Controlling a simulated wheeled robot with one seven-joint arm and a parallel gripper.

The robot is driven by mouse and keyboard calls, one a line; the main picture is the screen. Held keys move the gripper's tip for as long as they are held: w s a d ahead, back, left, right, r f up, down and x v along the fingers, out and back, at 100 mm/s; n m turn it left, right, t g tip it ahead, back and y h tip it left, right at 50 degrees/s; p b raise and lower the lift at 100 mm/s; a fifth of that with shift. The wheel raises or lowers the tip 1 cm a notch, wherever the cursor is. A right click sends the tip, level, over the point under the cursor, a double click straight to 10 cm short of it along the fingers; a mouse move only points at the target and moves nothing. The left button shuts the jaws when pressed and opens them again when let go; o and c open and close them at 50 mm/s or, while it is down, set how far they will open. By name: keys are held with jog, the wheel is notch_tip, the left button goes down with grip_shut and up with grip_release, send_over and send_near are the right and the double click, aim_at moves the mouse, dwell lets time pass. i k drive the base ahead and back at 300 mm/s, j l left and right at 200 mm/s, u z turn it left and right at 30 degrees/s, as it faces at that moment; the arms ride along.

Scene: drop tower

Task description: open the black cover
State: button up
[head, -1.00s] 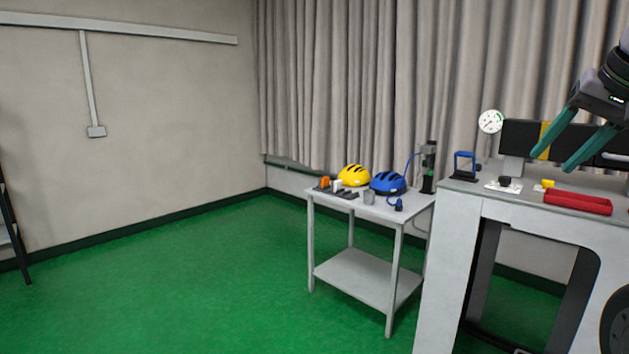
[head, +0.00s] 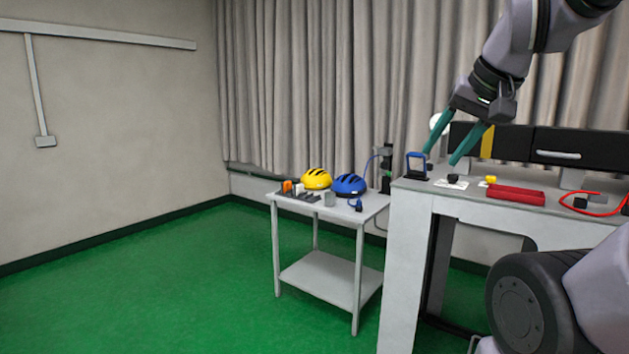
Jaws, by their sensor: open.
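The black cover (head: 582,143) is a long dark box-like piece with a pale handle (head: 558,154) on its front and a yellow stripe (head: 487,142) toward its left. It stands raised at the back of the grey bench. My gripper (head: 440,158) is open, with its two teal fingers pointing down and left. It appears in front of the cover's left end, left of the handle. Nothing shows between the fingers. The cover looks shut. Its right end runs out of the frame.
On the bench (head: 400,230) are a blue-handled device (head: 416,164), a black knob on a white plate (head: 452,181), a small yellow part (head: 490,180), a red tray (head: 515,195) and a red cable (head: 598,214). A side table (head: 338,210) holds yellow (head: 316,178) and blue (head: 349,185) helmets.

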aim_at(608, 149)
jog(key=z, duration=1.4)
jog(key=i+u, duration=0.2)
jog(key=u, duration=0.15)
jog(key=i+l+u, duration=0.1)
jog(key=i+u, duration=0.2)
jog(key=k, duration=0.05)
